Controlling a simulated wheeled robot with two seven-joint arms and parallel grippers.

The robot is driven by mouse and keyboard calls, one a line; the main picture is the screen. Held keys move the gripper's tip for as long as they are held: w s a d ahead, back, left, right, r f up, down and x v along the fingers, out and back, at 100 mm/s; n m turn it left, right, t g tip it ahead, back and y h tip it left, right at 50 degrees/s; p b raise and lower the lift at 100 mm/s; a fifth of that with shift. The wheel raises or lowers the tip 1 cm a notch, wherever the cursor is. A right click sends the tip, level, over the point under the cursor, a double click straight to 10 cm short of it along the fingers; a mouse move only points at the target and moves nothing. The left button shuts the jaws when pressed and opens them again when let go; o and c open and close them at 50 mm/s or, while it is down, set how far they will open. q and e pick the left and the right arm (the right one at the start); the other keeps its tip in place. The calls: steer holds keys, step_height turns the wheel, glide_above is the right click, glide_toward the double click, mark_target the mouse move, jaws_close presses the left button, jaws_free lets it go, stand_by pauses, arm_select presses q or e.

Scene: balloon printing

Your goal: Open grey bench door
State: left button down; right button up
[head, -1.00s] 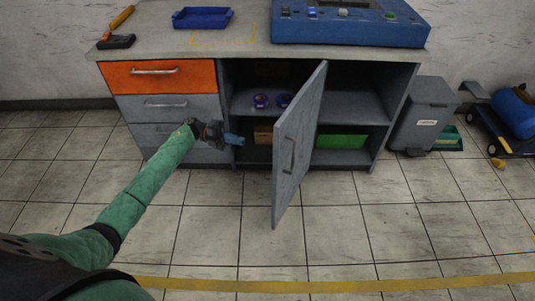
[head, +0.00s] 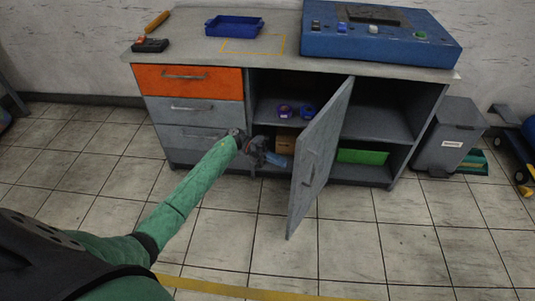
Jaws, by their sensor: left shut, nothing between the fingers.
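My right gripper is not in view.
Inside the cupboard are small purple and blue rolls (head: 285,111), a brown box (head: 286,140) and a green box (head: 362,157). An orange drawer (head: 188,81) tops the grey drawers. A grey bin (head: 450,138) stands right of the bench. The tiled floor in front is clear.

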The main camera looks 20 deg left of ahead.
arm_select(q)
steer(key=shift+s+d, duration=0.15)
steer(key=shift+d, duration=0.55)
steer(key=shift+s+d, duration=0.1)
steer(key=shift+d, duration=0.55)
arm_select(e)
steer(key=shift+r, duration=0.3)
arm_select(q)
steer(key=shift+d, duration=0.1)
